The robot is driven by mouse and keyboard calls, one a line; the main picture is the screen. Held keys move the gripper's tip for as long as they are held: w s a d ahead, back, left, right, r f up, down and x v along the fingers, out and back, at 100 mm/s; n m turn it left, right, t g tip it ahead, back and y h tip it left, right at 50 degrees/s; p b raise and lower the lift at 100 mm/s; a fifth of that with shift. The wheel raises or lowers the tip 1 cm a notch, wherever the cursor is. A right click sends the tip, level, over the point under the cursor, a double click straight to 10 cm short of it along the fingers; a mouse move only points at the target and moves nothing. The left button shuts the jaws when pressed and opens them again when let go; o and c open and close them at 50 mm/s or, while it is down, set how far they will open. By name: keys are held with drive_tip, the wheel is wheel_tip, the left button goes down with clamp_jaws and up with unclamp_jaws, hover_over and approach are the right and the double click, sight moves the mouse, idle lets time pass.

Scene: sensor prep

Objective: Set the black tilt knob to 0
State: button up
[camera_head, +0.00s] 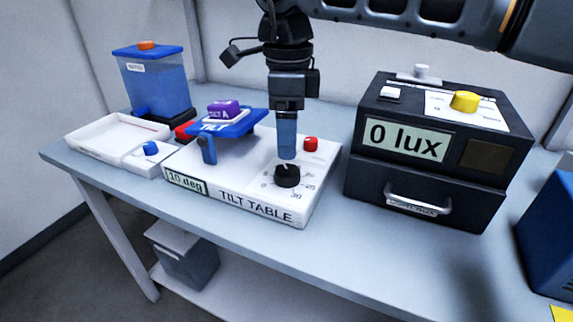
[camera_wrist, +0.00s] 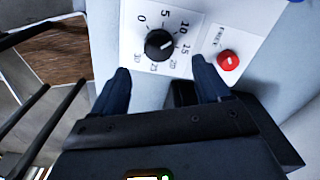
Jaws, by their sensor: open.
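The black tilt knob (camera_head: 287,177) stands on the front right of the white tilt table base (camera_head: 245,196). The base's display (camera_head: 186,181) reads 10 deg. In the wrist view the knob (camera_wrist: 158,45) sits in a dial marked 0 to 30, and its white mark points towards the 10 side. My gripper (camera_head: 287,153) points down just above the knob. In the wrist view its two fingers (camera_wrist: 160,70) are apart with nothing between them, and the knob shows beyond the gap. Whether a finger touches it cannot be told.
A red button (camera_head: 310,144) is behind the knob, and the blue tilting platform (camera_head: 232,124) with a purple block (camera_head: 223,109) is to its left. A black box (camera_head: 440,150) reading 0 lux stands right. A water tank (camera_head: 153,82) and white tray (camera_head: 118,137) are left.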

sight(287, 170)
wheel_tip(287, 170, down, 7)
drive_tip(key=shift+f, duration=0.15)
idle(0.4)
drive_tip(key=shift+s, duration=0.1)
drive_tip(key=c, duration=1)
drive_tip(key=shift+c, duration=0.2)
